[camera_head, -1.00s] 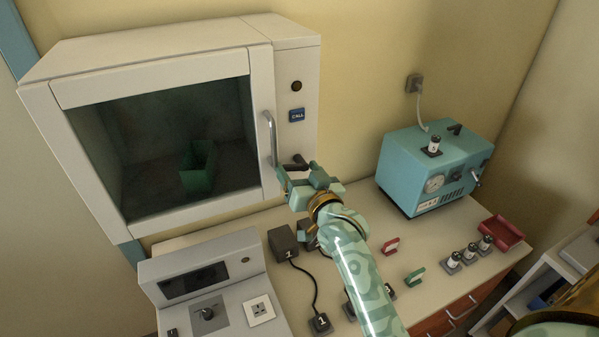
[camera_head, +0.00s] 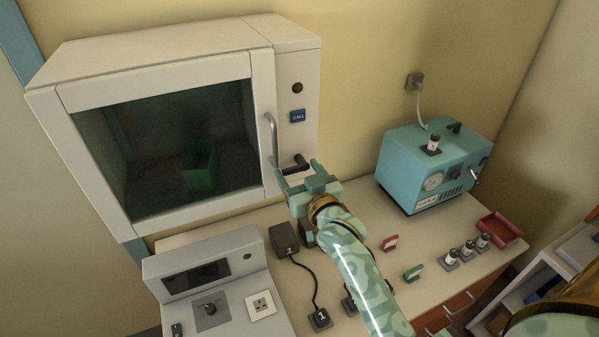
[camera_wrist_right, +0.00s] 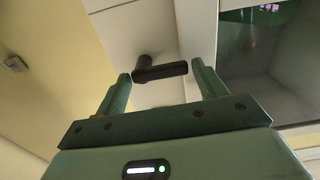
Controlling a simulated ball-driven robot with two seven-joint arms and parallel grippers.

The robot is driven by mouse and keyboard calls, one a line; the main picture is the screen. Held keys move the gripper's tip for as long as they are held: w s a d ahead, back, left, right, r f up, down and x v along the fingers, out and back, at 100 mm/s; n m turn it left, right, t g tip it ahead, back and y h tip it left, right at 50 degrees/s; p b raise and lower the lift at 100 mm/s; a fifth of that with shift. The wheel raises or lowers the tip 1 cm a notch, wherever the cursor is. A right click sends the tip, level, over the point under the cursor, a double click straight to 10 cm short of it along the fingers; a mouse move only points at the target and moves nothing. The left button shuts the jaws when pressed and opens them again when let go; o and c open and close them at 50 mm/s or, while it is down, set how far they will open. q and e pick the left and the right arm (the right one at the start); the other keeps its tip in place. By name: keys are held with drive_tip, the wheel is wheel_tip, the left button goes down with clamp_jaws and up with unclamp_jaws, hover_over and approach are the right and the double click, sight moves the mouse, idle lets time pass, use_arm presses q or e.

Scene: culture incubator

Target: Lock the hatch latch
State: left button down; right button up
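The hatch is the white-framed, dark-windowed door (camera_head: 172,145) of the incubator; it looks closed. The hatch latch (camera_head: 296,163) is a black lever on the panel right of the door, below the blue CALL sign. Its arm points left towards the door edge. My right gripper (camera_head: 299,179) is open and empty, just below and in front of the lever. In the right wrist view the latch (camera_wrist_right: 165,71) shows between the two spread fingertips, lying roughly horizontal; I cannot tell whether they touch it. My left gripper is not in view.
A metal door handle (camera_head: 271,140) stands just left of the latch. On the bench are a black block marked 1 (camera_head: 284,239), a grey console (camera_head: 215,285), a teal machine (camera_head: 432,170), a red tray (camera_head: 500,228) and several small vials.

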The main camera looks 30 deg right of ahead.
drive_tip(key=s+a+b, duration=0.1)
drive_tip(key=s+b, duration=0.1)
drive_tip(key=s, duration=1.4)
drive_tip(key=shift+s, duration=0.2)
